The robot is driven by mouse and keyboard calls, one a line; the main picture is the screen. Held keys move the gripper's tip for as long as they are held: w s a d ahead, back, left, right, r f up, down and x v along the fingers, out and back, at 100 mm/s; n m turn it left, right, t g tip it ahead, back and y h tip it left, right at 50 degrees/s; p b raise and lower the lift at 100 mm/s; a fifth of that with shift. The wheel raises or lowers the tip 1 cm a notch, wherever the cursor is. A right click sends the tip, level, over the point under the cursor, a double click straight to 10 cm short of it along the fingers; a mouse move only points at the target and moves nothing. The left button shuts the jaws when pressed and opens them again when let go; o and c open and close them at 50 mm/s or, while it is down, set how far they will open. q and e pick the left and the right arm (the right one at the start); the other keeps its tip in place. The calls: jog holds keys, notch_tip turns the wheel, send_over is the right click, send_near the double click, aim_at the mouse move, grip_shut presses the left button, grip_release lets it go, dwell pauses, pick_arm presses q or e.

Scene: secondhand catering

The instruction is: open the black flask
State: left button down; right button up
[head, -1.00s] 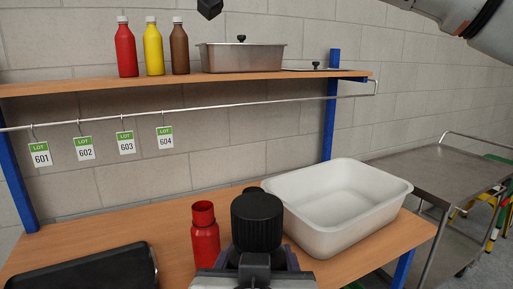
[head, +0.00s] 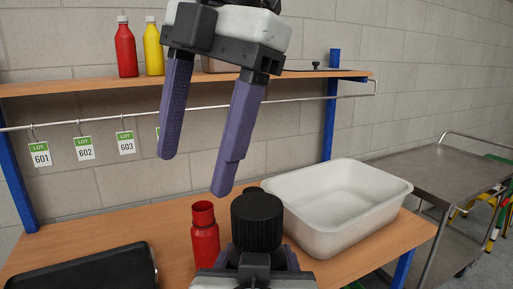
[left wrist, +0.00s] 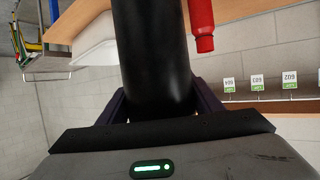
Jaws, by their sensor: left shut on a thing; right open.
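The black flask's ribbed lid (head: 257,219) shows at the bottom middle of the head view. Its body is mostly hidden there by my left gripper (head: 255,262), which is shut around it. In the left wrist view the black flask body (left wrist: 150,50) runs up from between the purple fingers of my left gripper (left wrist: 155,105). The lid is on the flask. My right gripper (head: 192,175) is open and empty, its purple fingers pointing down, above and a little left of the lid in the head view.
The shelf (head: 90,87) with sauce bottles and a rail (head: 90,120) with lot tags are behind.

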aim_at(257, 204)
jog(key=d+h, duration=0.1)
jog(key=d, duration=0.1)
jog(key=d+h, duration=0.1)
jog(key=d, duration=0.1)
jog(key=d+m, duration=0.1)
jog(key=d, duration=0.1)
jog(key=shift+w+f+h, duration=0.25)
jog(key=shift+w+h, duration=0.1)
jog(key=shift+h, duration=0.05)
jog(key=shift+d+f, duration=0.15)
jog(key=shift+d, duration=0.15)
notch_tip(257, 204, down, 8)
jog(key=shift+r, duration=0.15)
